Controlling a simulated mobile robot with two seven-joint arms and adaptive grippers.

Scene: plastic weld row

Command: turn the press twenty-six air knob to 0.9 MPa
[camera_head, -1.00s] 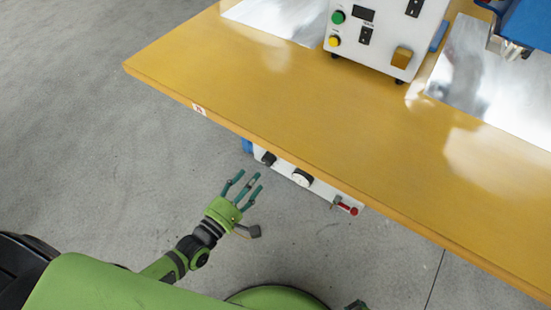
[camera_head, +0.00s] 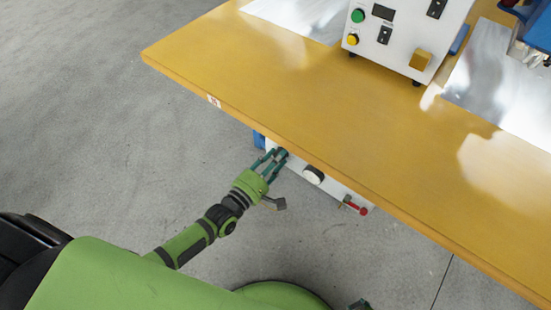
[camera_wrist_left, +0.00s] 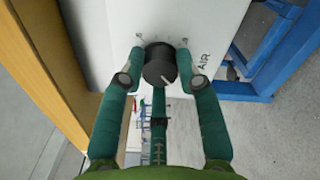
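The black air knob (camera_wrist_left: 160,66) is on a white panel, beside the printed word AIR, in the left wrist view. A pale pointer line shows on its lower right. Short marks sit around it, with no readable numbers. My left gripper (camera_wrist_left: 160,58) has its fingers on both sides of the knob, close to it, with narrow gaps; it looks open. In the head view my left gripper (camera_head: 275,156) reaches the panel under the table edge and mostly hides the knob. A small dark part of my right gripper (camera_head: 360,304) may show at the bottom edge.
A round white gauge (camera_head: 313,174) and a red-handled valve (camera_head: 355,206) are on the same panel, right of the knob. The yellow tabletop (camera_head: 300,110) overhangs the panel. A white control box (camera_head: 400,45) stands on it. Grey floor is free at left.

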